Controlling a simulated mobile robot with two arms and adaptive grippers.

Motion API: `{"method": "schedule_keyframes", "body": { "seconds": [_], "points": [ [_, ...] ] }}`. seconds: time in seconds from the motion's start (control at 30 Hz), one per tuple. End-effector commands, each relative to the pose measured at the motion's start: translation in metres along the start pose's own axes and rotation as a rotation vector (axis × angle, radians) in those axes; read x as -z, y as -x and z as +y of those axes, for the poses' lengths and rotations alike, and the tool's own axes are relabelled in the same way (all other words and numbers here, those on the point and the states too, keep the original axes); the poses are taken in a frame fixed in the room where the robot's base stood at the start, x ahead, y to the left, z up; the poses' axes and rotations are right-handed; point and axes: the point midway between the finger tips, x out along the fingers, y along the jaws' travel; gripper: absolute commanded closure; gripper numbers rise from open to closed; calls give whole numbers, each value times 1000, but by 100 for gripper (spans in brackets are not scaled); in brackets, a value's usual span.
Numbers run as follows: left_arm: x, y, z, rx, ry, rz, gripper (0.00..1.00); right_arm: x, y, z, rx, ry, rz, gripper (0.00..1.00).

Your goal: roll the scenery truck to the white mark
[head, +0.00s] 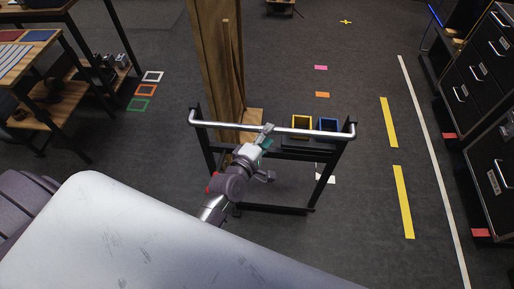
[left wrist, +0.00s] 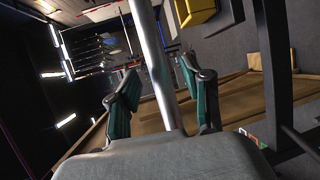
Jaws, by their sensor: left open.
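The scenery truck is a dark wheeled cart with a silver push bar (head: 310,132) across its near side and tall wooden boards (head: 215,70) standing on its left part. My left gripper (head: 266,134) is at the bar, left of its middle. In the left wrist view the bar (left wrist: 150,45) runs between the two open fingers of that gripper (left wrist: 158,82), and they are not closed on it. A white mark (head: 326,180) lies on the floor by the cart's right near leg, partly hidden. My right gripper is not in view.
Black drawer cabinets (head: 485,65) line the right; a wooden bench (head: 30,50) stands left. The floor right of the cart is clear.

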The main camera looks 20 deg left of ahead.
Motion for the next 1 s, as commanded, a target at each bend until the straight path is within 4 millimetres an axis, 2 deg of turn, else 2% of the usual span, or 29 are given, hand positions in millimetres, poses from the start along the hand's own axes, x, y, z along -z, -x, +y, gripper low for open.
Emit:
{"method": "schedule_keyframes", "body": {
  "seconds": [0.03, 0.2, 0.4, 0.6, 1.0],
  "points": [
    [0, 13, -2, 3, 0, 0, 50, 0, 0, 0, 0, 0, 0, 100],
    [0, 50, -2, 4, 0, -1, 50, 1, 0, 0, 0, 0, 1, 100],
    [0, 80, -1, 3, 0, -1, 50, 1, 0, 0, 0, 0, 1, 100],
    [-1, 90, 0, 1, 1, -1, 50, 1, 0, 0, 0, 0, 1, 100],
    [-1, 90, 0, 1, 1, -1, 50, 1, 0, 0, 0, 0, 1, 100]
  ]
}}
